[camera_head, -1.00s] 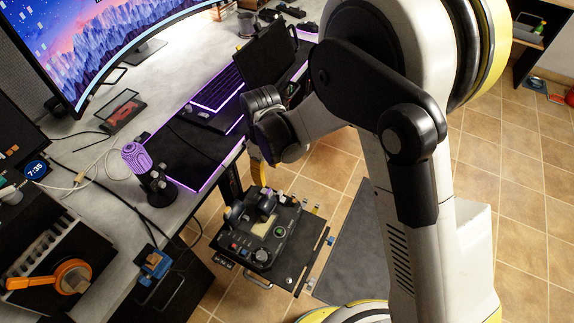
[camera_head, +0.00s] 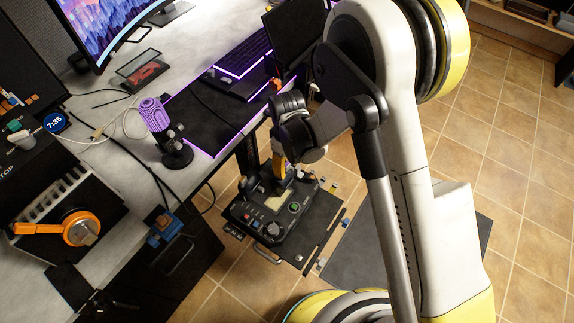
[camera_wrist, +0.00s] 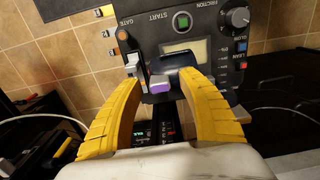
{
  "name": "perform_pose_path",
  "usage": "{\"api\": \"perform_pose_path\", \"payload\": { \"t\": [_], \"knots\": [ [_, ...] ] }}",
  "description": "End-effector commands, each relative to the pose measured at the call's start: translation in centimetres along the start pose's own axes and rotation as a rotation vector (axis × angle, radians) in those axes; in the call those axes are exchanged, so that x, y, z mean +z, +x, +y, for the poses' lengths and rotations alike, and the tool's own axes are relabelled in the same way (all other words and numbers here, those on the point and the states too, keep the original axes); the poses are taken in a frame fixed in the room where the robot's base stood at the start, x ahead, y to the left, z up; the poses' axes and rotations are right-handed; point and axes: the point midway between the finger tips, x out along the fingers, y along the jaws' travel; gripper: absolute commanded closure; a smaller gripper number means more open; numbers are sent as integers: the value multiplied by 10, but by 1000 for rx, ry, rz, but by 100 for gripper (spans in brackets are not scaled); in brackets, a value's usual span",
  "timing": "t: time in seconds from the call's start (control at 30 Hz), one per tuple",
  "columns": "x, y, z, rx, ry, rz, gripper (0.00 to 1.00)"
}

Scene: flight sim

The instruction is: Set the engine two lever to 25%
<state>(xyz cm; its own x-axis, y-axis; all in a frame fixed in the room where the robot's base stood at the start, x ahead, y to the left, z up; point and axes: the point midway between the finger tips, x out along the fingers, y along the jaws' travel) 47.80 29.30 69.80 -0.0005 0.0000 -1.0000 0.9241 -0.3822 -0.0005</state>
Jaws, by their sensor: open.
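The unit also carries a green button (camera_wrist: 182,21), a round knob (camera_wrist: 236,18) and red and blue buttons. The desk (camera_head: 133,110) with keyboard and purple microphone (camera_head: 154,114) lies left of the arm. Tiled floor (camera_head: 500,150) is open on the right.

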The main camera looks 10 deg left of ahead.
Motion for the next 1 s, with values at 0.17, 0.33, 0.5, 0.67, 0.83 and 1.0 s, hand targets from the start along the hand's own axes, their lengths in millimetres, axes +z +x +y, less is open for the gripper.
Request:
{"api": "perform_pose_path", "payload": {
  "t": [0.17, 0.33, 0.5, 0.67, 0.83, 1.0],
  "knots": [
    [0, -1, 0, 0, 0, 0, 64],
    [0, -1, 0, 0, 0, 0, 100],
    [0, 0, 0, 0, 0, 0, 100],
    [-12, 0, 0, 0, -1, 0, 100],
    [-21, 0, 0, 0, 0, 0, 100],
    [-20, 0, 0, 0, 0, 0, 71]
  ]
}}
